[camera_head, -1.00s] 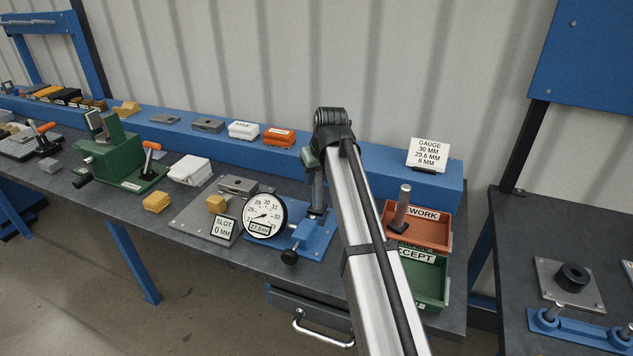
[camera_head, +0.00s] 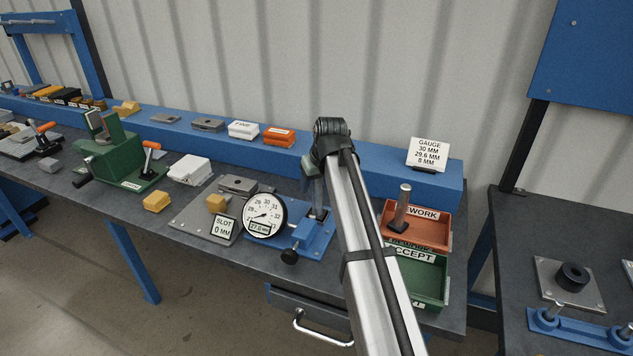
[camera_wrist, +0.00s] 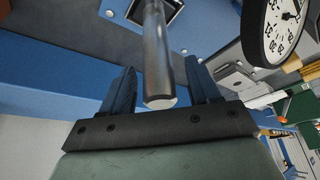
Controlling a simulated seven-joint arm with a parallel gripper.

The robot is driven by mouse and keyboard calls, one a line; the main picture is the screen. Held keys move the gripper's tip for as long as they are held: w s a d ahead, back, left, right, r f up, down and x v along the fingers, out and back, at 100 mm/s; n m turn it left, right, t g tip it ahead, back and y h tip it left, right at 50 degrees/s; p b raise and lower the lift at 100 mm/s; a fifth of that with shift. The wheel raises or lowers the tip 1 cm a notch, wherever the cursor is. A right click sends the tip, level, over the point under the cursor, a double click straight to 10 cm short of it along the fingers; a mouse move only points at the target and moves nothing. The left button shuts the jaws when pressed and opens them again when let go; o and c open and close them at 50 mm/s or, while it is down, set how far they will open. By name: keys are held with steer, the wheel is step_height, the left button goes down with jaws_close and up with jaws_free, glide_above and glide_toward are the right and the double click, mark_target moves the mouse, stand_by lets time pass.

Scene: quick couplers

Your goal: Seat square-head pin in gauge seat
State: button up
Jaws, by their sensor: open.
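The square-head pin, a grey metal cylinder, stands at the blue gauge fixture (camera_head: 317,240), behind the dial gauge (camera_head: 264,217). In the wrist view, the pin's shaft (camera_wrist: 157,55) lies between the two separated fingers of my gripper (camera_wrist: 160,85), with a visible gap on each side. The shaft's free end is close to my palm. Its far end meets a dark square part at the top edge, over blue metal; I cannot tell how fully it is seated. My gripper is open. In the head view my arm partly hides the gauge area.
A second pin on a dark square head (camera_head: 403,212) stands in the orange REWORK tray (camera_head: 437,243). The green ACCEPT tray (camera_head: 432,285) is in front of it. A grey slot plate (camera_head: 190,222) lies left of the dial. A blue ledge (camera_head: 375,172) runs behind.

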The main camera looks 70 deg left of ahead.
steer(key=v, duration=1.2)
steer(key=shift+r, duration=0.1)
stand_by(0.4)
